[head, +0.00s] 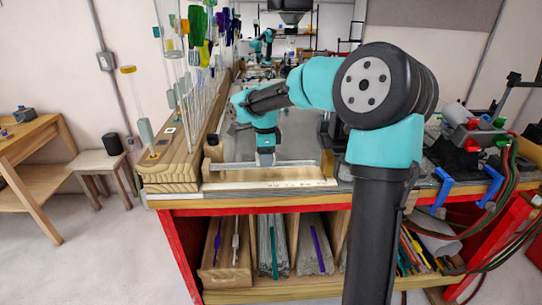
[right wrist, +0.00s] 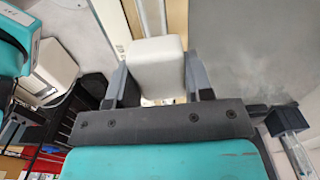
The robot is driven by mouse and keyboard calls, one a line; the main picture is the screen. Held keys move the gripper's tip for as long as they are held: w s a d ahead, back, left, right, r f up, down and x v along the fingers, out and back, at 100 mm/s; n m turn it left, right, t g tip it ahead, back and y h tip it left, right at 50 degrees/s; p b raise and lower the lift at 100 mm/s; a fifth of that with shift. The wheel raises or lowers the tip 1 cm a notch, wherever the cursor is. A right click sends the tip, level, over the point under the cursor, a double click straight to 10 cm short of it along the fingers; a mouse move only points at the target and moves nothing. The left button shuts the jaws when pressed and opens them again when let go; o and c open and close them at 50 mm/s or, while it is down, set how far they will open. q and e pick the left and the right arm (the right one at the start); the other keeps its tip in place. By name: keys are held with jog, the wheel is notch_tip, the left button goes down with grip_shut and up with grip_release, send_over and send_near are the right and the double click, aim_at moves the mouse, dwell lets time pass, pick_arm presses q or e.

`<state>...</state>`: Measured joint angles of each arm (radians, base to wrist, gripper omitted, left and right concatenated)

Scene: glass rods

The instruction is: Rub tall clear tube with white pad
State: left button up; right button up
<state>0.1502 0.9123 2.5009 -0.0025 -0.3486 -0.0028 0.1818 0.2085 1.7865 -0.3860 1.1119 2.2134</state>
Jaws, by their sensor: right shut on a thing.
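My right arm comes in from the right in the head view and bends left and down over the bench. Its gripper (head: 265,157) is low over the bench top, small and partly unclear. In the right wrist view the gripper (right wrist: 155,85) is shut on the white pad (right wrist: 155,55), a pale rounded block between its two dark fingers. I cannot tell for sure which tube is the task's. My left gripper is not in view.
The wooden stand (head: 168,178) runs along the bench's left edge with several coloured glass pieces above it. A thin pale bar (head: 225,166) lies across the bench front. Red clamps and hoses (head: 480,135) crowd the right. A small stool (head: 98,160) stands left.

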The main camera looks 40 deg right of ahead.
jog(key=shift+r, duration=4.05)
